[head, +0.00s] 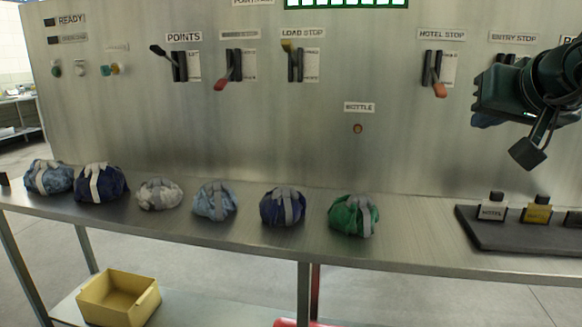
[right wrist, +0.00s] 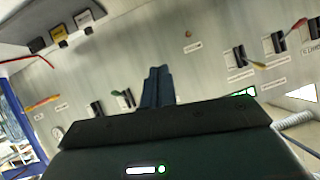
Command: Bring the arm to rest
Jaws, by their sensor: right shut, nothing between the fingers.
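My right gripper (head: 486,119) is at the upper right of the head view, in front of the steel panel and above the shelf. Its arm comes in from the right edge. In the right wrist view the two dark blue fingers (right wrist: 157,87) lie together, shut and empty. The gripper touches none of the bags. My left gripper is not in view.
Several tied sling bags, including a green one (head: 354,215), line the steel shelf (head: 410,240). A dark tray (head: 480,232) with labelled blocks sits at right, below my gripper. Levers, such as the hotel stop lever (head: 436,80), stick out from the panel (head: 240,130). A yellow bin (head: 118,298) stands lower.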

